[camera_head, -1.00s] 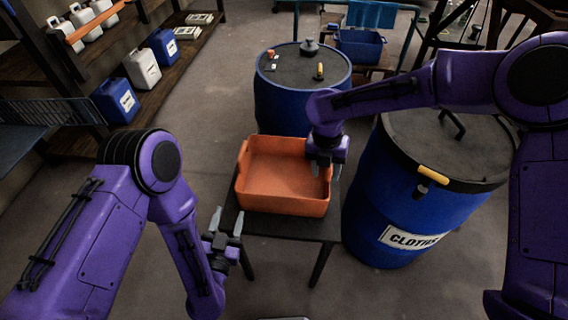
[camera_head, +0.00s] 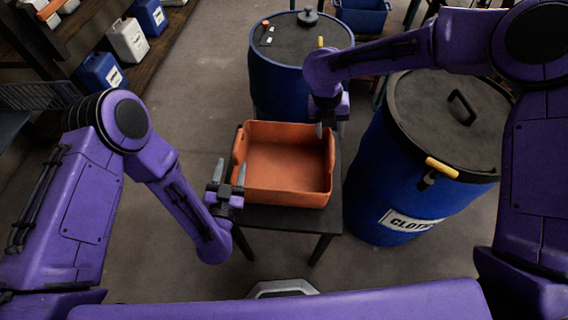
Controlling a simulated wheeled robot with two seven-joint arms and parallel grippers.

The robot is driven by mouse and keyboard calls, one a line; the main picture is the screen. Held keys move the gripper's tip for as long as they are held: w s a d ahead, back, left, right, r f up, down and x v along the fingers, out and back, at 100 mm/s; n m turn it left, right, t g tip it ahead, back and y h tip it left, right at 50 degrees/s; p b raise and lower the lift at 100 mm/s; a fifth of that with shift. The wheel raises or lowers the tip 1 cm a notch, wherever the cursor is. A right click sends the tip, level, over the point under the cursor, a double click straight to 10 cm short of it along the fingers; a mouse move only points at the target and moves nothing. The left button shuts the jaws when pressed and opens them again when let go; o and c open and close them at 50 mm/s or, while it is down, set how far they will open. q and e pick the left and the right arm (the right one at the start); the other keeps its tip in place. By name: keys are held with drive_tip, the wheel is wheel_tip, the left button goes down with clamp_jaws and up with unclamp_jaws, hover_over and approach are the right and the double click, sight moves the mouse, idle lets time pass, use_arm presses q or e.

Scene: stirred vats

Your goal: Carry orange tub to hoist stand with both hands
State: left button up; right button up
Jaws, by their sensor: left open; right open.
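The orange tub (camera_head: 287,196) sits on a small dark table (camera_head: 290,219) in the middle of the view and looks empty inside. My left gripper (camera_head: 229,172) is open just off the tub's left side, its fingers pointing away from me. My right gripper (camera_head: 330,130) is open at the tub's far right corner, fingers pointing down by the rim. I cannot tell whether either gripper touches the tub. No hoist stand can be made out for sure.
A blue drum with a grey lid (camera_head: 278,88) stands behind the table. A larger blue drum labelled CLOTHS (camera_head: 385,190) stands close at the right. Shelves with jugs (camera_head: 100,72) line the left. A blue bin (camera_head: 362,18) is at the back. Floor is clear on the left.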

sight(234, 157)
use_arm(q)
drive_tip(key=w, duration=0.3)
drive_tip(key=w+d, duration=0.1)
drive_tip(key=w, duration=0.1)
drive_tip(key=shift+w, duration=0.3)
use_arm(e)
drive_tip(key=f, duration=0.2)
drive_tip(key=d+f, duration=0.1)
drive_tip(key=f, duration=0.2)
drive_tip(key=shift+s+d+f, duration=0.15)
drive_tip(key=shift+s+f, duration=0.1)
drive_tip(key=shift+f, duration=0.1)
use_arm(q)
drive_tip(key=shift+w+d, duration=0.1)
drive_tip(key=shift+w, duration=0.45)
use_arm(e)
drive_tip(key=shift+w+f, duration=0.1)
drive_tip(key=shift+f, duration=0.4)
use_arm(q)
clamp_jaws()
use_arm(e)
clamp_jaws()
drive_tip(key=shift+d+r, duration=0.1)
